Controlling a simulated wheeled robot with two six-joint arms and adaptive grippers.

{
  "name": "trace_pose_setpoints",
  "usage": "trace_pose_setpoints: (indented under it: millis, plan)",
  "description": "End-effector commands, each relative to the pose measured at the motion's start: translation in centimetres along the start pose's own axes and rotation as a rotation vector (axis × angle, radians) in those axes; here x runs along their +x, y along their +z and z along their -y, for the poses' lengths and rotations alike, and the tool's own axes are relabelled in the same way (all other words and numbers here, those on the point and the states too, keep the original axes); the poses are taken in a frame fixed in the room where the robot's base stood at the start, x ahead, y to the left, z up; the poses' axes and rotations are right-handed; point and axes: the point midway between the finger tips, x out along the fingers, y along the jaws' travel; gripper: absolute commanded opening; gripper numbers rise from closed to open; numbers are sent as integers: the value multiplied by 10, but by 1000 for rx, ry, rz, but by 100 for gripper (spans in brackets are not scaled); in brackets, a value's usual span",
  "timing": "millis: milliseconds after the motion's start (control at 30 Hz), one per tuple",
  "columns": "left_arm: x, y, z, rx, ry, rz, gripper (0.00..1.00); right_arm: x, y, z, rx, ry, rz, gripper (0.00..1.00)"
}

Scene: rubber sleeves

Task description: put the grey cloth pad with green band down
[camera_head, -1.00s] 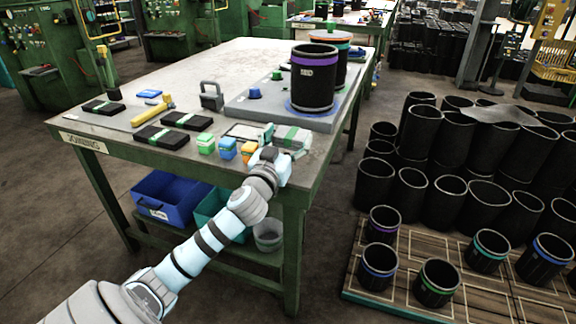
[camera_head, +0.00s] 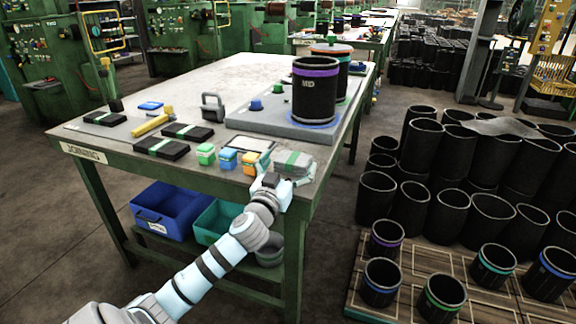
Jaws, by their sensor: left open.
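The grey cloth pad with green band (camera_head: 293,161) lies on the table (camera_head: 236,70) near its front right corner. My left gripper (camera_head: 291,180) is open at the table's front edge, just in front of and slightly below the pad in the picture. Its fingers point toward the pad, and nothing shows between them. I cannot tell whether a fingertip still touches the pad. My right gripper is out of view.
Black pads with green bands (camera_head: 161,147) lie farther left. A black sleeve with purple band (camera_head: 314,92) stands behind on a grey plate.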

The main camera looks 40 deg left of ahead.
Motion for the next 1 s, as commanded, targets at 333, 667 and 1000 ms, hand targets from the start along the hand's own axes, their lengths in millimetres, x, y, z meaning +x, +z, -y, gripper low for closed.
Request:
trace_pose_setpoints:
  millis: [333, 667, 1000]
  plan:
    - [-44, 0, 0, 5, 2, 3, 94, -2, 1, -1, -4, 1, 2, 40]
    - [-110, 0, 0, 2, 1, 3, 94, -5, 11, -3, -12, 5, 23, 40]
    - [-120, -1, 0, -1, 0, -1, 94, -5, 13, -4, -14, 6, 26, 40]
